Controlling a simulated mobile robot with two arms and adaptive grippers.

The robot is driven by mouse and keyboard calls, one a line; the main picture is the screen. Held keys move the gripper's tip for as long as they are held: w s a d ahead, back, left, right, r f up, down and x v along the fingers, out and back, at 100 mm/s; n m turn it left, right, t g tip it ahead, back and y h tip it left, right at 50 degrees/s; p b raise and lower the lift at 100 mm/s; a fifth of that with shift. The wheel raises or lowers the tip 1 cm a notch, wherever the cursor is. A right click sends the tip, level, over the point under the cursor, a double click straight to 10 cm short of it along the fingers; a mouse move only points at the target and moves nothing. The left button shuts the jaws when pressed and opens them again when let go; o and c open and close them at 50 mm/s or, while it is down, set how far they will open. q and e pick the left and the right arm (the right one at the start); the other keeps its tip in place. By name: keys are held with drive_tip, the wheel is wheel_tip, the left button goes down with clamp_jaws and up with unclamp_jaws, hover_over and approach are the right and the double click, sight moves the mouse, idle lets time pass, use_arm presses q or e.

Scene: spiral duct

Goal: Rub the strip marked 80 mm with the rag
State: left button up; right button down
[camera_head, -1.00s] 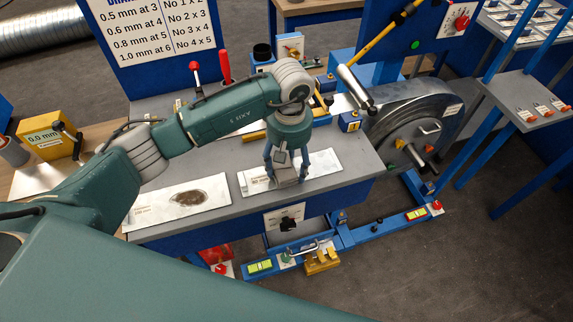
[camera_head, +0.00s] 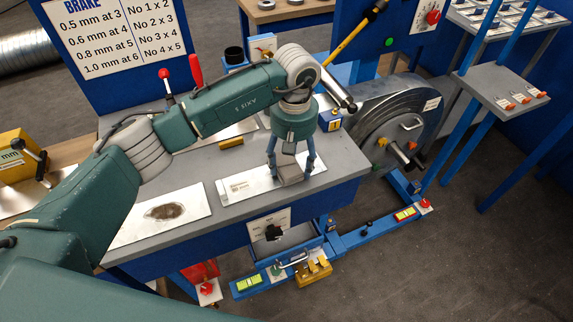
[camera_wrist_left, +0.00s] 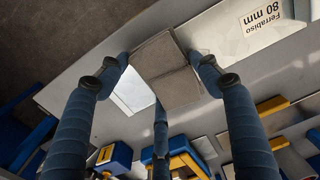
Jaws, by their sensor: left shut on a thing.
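My left gripper (camera_head: 290,165) points down and is shut on a grey-brown rag (camera_head: 290,174). In the left wrist view the rag (camera_wrist_left: 167,72) is a folded square between the fingers. It lies over the right part of a pale metal strip (camera_head: 255,186) on the grey bench; whether it presses on it I cannot tell. In the left wrist view this strip (camera_wrist_left: 215,38) bears a label reading "Ferrabiso 80 mm" (camera_wrist_left: 262,20). The rag and fingers hide part of its surface. My right gripper is not in view.
Another pale strip (camera_head: 190,205) with a dark brown stain lies to the left on the bench (camera_head: 217,160). Red-handled levers (camera_head: 196,72) stand behind. A machine with a large round metal drum (camera_head: 395,125) stands at right. A blue drawer (camera_head: 285,247) is below the bench's front.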

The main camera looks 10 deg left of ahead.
sight(268, 178)
use_arm(q)
drive_tip(key=shift+a, duration=0.1)
drive_tip(key=shift+s+a+f+b, duration=0.1)
drive_tip(key=shift+s+a+b, duration=0.15)
drive_tip(key=shift+s+a, duration=0.5)
drive_tip(key=shift+s+a+f+b, duration=0.1)
drive_tip(key=shift+s+a+b, duration=0.25)
drive_tip(key=shift+a, duration=0.6)
drive_tip(key=shift+s+a+r, duration=0.15)
drive_tip(key=shift+s+a, duration=0.6)
drive_tip(key=shift+a, duration=0.2)
drive_tip(key=shift+r, duration=0.1)
drive_tip(key=shift+r+p, duration=1.3)
drive_tip(key=shift+r, duration=1.65)
